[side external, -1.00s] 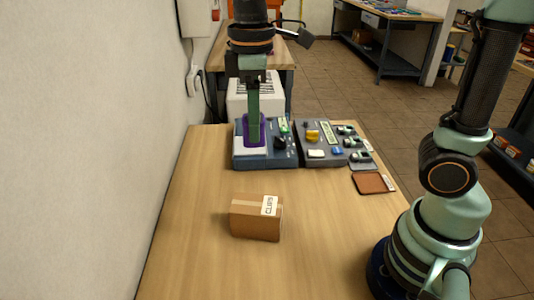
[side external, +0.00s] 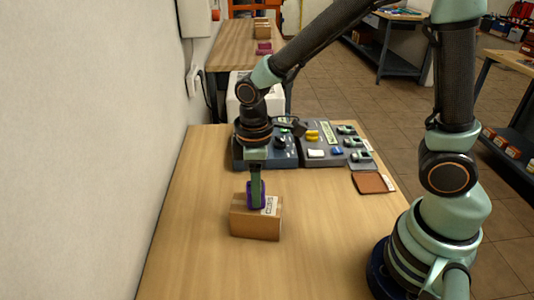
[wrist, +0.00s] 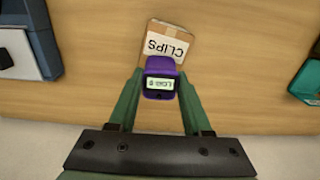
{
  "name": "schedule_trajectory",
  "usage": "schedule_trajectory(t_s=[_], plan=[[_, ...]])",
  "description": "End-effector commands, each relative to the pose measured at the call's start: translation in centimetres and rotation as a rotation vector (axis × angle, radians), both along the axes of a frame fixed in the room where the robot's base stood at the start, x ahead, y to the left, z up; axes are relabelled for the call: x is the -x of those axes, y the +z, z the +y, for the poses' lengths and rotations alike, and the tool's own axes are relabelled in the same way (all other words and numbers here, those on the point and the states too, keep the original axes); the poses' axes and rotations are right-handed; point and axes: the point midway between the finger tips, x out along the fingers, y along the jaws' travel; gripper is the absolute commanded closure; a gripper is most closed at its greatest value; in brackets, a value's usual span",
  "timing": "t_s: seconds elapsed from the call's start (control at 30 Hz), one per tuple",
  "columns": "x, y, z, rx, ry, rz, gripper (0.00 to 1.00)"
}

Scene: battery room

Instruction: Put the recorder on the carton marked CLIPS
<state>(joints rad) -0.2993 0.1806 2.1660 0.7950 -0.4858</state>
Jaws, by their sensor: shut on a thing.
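The recorder (wrist: 160,79) is a small purple device with a lit display, seen in the wrist view between my fingers. My gripper (side external: 256,192) is shut on it. In the side view the purple recorder (side external: 249,197) is at the top of the carton marked CLIPS (side external: 255,226), a brown box with a white label. The carton (wrist: 176,36) also shows in the wrist view, partly behind the recorder. I cannot tell whether the recorder touches the carton's top.
A blue-grey tray (side external: 240,160) and a grey panel with several coloured items (side external: 322,158) stand at the table's far side. A brown flat pad (side external: 371,184) lies at the right edge. The front of the wooden table is clear, and a wall runs along the left.

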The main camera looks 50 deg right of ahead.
Motion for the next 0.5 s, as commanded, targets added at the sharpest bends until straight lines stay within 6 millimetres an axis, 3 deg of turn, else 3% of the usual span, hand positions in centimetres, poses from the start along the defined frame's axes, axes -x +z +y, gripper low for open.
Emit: schedule_trajectory(t_s=[0.37, 0.4, 0.47, 0.5], plan=[[-0.02, -0.35, 0.01, -0.001, 0.0, -0.001, 1.0], [-0.02, -0.38, 0.01, -0.001, 0.0, -0.001, 0.43], [-0.02, -0.36, 0.01, 0.0, 0.0, -0.001, 0.21], [-0.02, -0.35, 0.01, -0.001, 0.0, -0.001, 0.21]])
